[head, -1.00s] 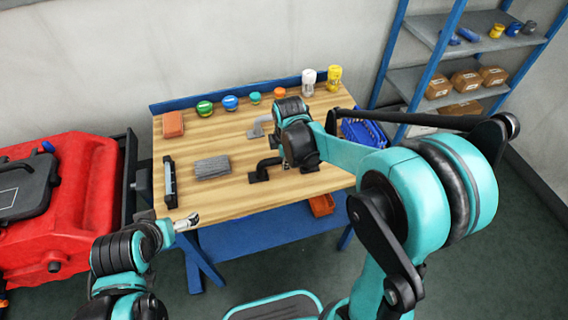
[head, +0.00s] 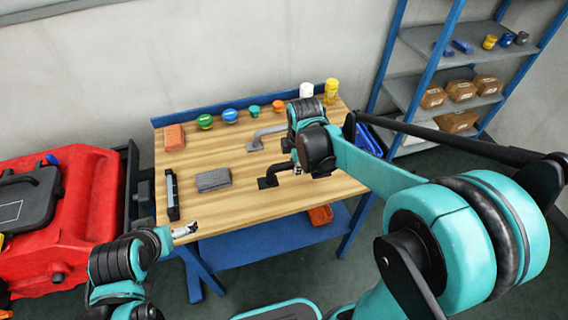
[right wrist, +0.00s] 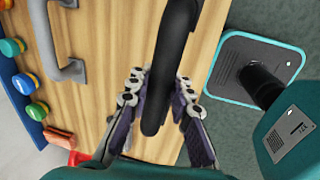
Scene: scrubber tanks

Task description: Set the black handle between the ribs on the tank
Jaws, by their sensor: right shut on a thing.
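The black handle (head: 271,181) is at the front right of the wooden workbench in the head view. My right gripper (head: 292,162) is shut on it. In the right wrist view the handle (right wrist: 176,50) runs between the two fingers, one on each side. I cannot tell whether its foot touches the bench top. The red tank (head: 92,215) stands left of the bench with a black lid-like part (head: 28,203) on it. I cannot make out its ribs. My left gripper (head: 186,229) is near the bench's front left corner, apart from the handle; its jaws are too small to read.
A grey handle (head: 266,134) lies behind the black one. A grey block (head: 213,180), a dark bar (head: 172,195) and an orange-brown block (head: 174,137) are on the bench's left. Several coloured jars line its back edge. A blue shelf rack (head: 428,75) stands at right.

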